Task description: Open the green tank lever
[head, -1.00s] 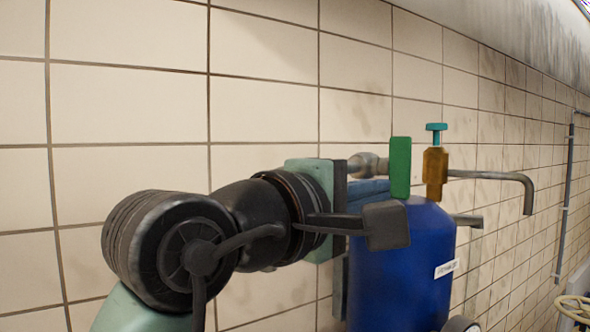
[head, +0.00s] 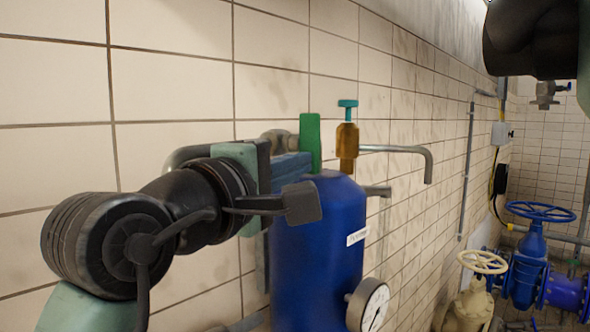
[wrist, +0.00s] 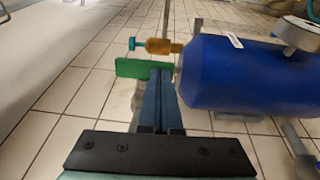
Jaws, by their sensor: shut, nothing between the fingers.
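The green lever (head: 310,143) stands upright on top of the blue tank (head: 318,250) in the head view. In the wrist view the lever (wrist: 143,68) shows as a flat green plate beside the top end of the tank (wrist: 240,75). My gripper (head: 300,162) has blue-grey fingers pointing at the lever from the left. In the wrist view my gripper (wrist: 160,73) is shut with nothing between the fingers, its tips at or very near the lever's face. I cannot tell whether they touch it. The lever's foot is partly hidden behind the fingers.
A brass valve with a teal handle (head: 347,135) stands just right of the lever, with a grey bent pipe (head: 400,152). A gauge (head: 368,306) sits on the tank. A tiled wall (head: 170,90) runs close behind. Handwheel valves (head: 540,212) stand at the right.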

